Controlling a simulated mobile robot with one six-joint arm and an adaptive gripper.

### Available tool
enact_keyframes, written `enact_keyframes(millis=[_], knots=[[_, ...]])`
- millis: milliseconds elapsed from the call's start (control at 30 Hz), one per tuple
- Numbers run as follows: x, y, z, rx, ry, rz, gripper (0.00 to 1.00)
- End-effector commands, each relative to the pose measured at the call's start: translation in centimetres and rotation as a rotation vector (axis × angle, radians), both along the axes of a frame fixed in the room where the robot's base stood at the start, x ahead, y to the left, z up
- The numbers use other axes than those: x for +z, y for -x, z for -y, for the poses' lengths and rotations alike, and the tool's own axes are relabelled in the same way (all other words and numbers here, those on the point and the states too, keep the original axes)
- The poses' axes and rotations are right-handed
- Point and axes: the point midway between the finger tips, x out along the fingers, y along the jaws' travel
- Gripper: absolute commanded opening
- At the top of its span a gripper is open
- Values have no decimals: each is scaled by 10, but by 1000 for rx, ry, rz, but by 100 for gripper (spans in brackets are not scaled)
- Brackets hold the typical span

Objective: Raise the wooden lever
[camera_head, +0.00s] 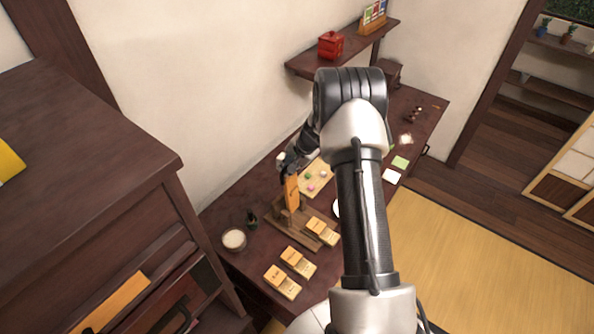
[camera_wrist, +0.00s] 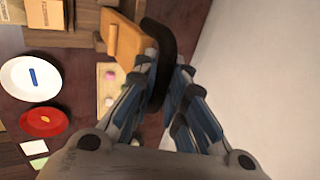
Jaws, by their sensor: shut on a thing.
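The wooden lever (camera_head: 291,192) is a light orange-brown piece standing roughly upright on a brown wooden base (camera_head: 306,233) on the dark table. In the wrist view the lever (camera_wrist: 128,42) shows at the upper middle, beside a dark curved piece (camera_wrist: 161,65) between my fingers. My gripper (camera_head: 290,167) is at the lever's upper end and is shut on it. In the wrist view my gripper (camera_wrist: 165,78) has its fingers close together around that end. The exact contact is partly hidden by the fingers.
Wooden blocks (camera_head: 282,282) lie in front of the base, and a cup (camera_head: 234,239) stands at left. A board with small coloured pieces (camera_head: 318,178) lies behind. A shelf with a red box (camera_head: 331,45) hangs above. A white plate (camera_wrist: 33,78) and red plate (camera_wrist: 43,122) are nearby.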

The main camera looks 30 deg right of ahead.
Motion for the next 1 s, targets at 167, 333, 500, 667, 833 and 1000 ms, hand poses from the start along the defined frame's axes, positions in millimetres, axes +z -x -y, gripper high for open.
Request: enact_keyframes(millis=[167, 333, 500, 667, 833, 1000], knots=[[4, -11, -1, 9, 11, 11, 0], [4, -13, -2, 7, 11, 12, 0], [5, -13, -1, 7, 11, 13, 0], [5, -13, -1, 6, 12, 15, 16], [4, -13, -1, 4, 10, 13, 27], [2, -11, -2, 3, 8, 9, 32]])
